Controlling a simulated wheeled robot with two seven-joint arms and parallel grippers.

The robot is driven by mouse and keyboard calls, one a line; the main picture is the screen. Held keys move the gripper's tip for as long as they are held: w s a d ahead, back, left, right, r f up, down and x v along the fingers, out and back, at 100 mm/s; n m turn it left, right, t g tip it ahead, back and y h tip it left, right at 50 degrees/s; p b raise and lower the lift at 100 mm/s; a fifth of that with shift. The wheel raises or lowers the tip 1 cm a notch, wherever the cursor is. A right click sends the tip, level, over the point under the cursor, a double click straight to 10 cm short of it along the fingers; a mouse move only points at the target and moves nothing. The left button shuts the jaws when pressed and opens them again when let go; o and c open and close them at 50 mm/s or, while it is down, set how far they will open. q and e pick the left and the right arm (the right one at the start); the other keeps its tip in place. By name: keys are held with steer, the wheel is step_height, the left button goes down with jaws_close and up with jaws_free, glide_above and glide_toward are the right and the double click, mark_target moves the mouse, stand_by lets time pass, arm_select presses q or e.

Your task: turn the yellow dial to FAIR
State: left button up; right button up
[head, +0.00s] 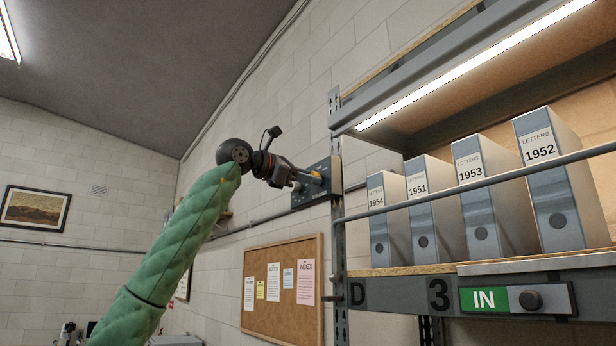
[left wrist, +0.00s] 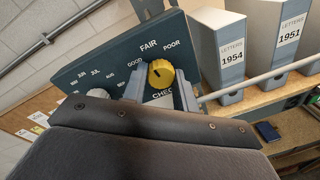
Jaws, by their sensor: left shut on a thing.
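The yellow dial (left wrist: 160,75) sits on a dark panel (left wrist: 95,70) on the wall. The words GOOD, FAIR and POOR are printed around its top, and CHECK, partly hidden, is below it. A small dark mark shows on the dial's face; I cannot tell surely which word it points to. My left gripper (head: 298,182) reaches up to the panel (head: 328,190) in the head view. In the left wrist view its grey fingers (left wrist: 160,88) stand on either side of the dial, shut on it. My right gripper is in neither view.
A pale knob (left wrist: 98,93) with month labels is left of the dial. A shelf rack with a rail (head: 400,204) and several letter boxes (head: 480,200) stands close on the right. A cork board (head: 280,312) hangs below the panel.

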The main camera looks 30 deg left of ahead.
arm_select(q)
steer(key=shift+m, duration=0.5)
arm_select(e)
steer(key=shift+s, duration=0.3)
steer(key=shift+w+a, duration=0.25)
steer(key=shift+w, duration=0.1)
arm_select(q)
steer(key=o, duration=1)
steer(key=shift+s, duration=0.1)
steer(key=shift+c, duration=0.2)
steer(key=b+v, duration=0.3)
steer(key=v, duration=0.5)
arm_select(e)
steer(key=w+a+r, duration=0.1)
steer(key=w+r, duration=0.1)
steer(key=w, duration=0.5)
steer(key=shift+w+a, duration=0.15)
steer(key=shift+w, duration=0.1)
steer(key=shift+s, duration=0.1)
